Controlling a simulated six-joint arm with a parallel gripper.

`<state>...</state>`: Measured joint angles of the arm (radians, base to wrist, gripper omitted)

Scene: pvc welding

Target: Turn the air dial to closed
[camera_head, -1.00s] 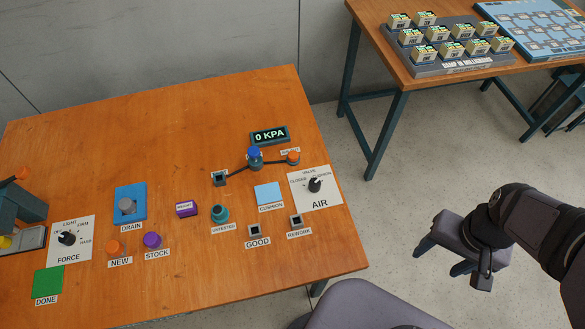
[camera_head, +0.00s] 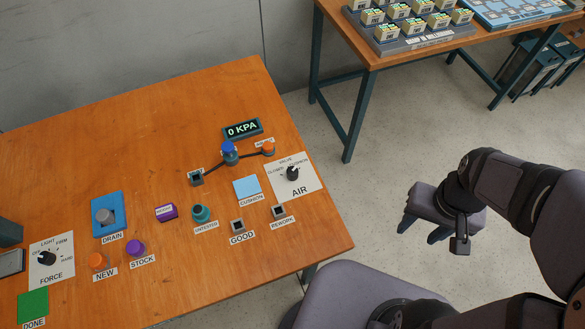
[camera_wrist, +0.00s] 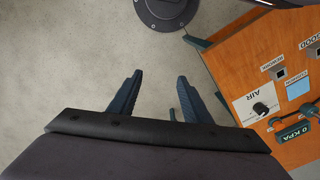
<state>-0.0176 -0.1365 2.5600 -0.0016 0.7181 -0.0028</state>
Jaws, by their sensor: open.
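The air dial is a black knob (camera_head: 292,174) on a white AIR plate (camera_head: 303,188) near the table's right edge. Its labels read CLOSED at left, VALVE at top and CUSHION at right; the pointer's exact setting is too small to tell. In the wrist view the knob (camera_wrist: 260,108) is at the right. My gripper (camera_head: 421,231) is open and empty, over the floor to the right of the table, apart from the dial. Its two fingers (camera_wrist: 159,78) show spread in the wrist view.
The wooden table (camera_head: 150,120) holds a 0 KPA display (camera_head: 242,128), a blue CUSHION pad (camera_head: 247,188), GOOD (camera_head: 237,226) and REWORK (camera_head: 278,211) sockets and other fixtures. Open floor separates my gripper from the table.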

